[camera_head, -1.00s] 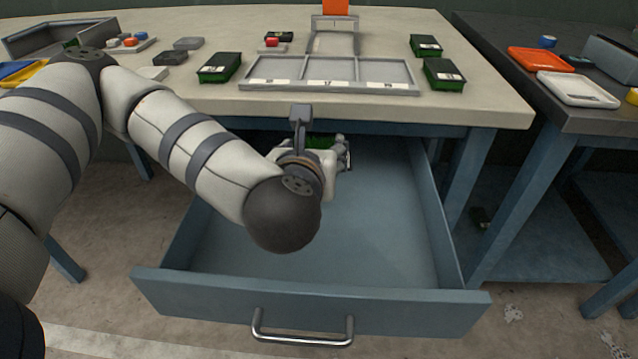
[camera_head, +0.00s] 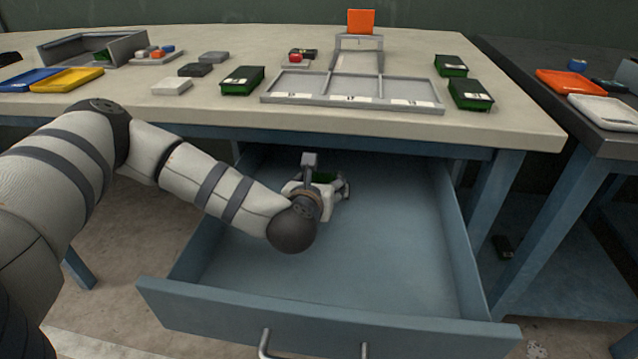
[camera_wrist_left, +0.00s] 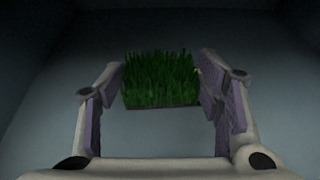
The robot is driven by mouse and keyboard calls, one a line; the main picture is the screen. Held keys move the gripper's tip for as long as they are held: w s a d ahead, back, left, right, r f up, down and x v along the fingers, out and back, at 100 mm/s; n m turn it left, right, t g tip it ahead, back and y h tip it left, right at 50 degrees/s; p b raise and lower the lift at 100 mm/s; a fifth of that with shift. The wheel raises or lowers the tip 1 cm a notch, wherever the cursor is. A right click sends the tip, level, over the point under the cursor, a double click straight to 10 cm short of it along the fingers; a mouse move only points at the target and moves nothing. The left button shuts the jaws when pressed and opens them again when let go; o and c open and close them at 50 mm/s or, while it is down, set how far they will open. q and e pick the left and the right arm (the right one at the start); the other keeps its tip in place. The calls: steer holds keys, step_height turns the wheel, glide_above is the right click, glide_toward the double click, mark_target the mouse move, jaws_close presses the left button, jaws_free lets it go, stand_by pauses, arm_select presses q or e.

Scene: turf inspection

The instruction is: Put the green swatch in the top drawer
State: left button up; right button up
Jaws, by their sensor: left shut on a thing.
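The green swatch (camera_wrist_left: 160,80), a grassy square with a dark base, sits between the fingers of my left gripper (camera_wrist_left: 165,88) in the left wrist view. My left gripper is shut on it. In the head view my left gripper (camera_head: 334,188) is inside the open top drawer (camera_head: 390,240), toward its back left. Whether the swatch touches the drawer floor I cannot tell. My right gripper is not in view.
The drawer is otherwise empty, with clear floor to the front and right. The tabletop (camera_head: 500,122) overhangs its back. On it stand a grey divided tray (camera_head: 352,102), several dark boxes with green such as one (camera_head: 242,80), and an orange panel (camera_head: 361,22).

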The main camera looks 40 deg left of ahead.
arm_select(q)
steer(key=o, duration=1.1)
steer(key=shift+r, duration=0.15)
steer(key=p+v, duration=0.1)
steer(key=v, duration=1.1)
